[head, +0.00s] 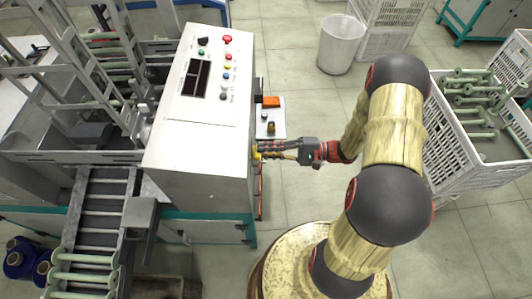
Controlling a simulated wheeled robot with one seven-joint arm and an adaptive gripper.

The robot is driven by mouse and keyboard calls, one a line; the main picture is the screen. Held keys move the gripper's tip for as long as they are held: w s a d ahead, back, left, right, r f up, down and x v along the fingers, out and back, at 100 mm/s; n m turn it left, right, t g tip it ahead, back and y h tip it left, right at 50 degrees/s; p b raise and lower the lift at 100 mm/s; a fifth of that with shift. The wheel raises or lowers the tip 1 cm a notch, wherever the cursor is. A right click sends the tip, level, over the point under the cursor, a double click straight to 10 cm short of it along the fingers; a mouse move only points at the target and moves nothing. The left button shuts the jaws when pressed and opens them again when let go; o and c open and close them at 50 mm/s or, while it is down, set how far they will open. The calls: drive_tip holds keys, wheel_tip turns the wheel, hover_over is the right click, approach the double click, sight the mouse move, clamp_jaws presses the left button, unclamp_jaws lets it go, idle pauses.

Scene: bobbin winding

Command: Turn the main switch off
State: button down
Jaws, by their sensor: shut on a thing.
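The white machine cabinet (195,135) stands left of centre, with a control panel on its sloped top. The main switch (254,152) shows only as a small yellow piece on the cabinet's right side wall. My gripper (261,150) reaches in from the right, with its fingers level with this yellow piece and touching it. The fingers are shut on the main switch. The fingers and the cabinet's edge hide most of the switch, so its handle position cannot be told.
A white crate of green bobbins (446,150) stands at right, and a white bin (341,44) at the back. A roller conveyor (100,205) lies at left.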

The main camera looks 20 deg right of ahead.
drive_tip(key=n+b, duration=0.2)
drive_tip(key=n, duration=0.2)
drive_tip(key=shift+n, duration=0.4)
drive_tip(key=shift+b, duration=0.35)
drive_tip(key=c, duration=1.8)
unclamp_jaws()
drive_tip(key=shift+c, duration=0.2)
drive_tip(key=shift+r, duration=0.1)
drive_tip(key=shift+d, duration=0.15)
drive_tip(key=v, duration=1.1)
drive_tip(key=shift+s+d, duration=0.2)
drive_tip(key=shift+d, duration=0.15)
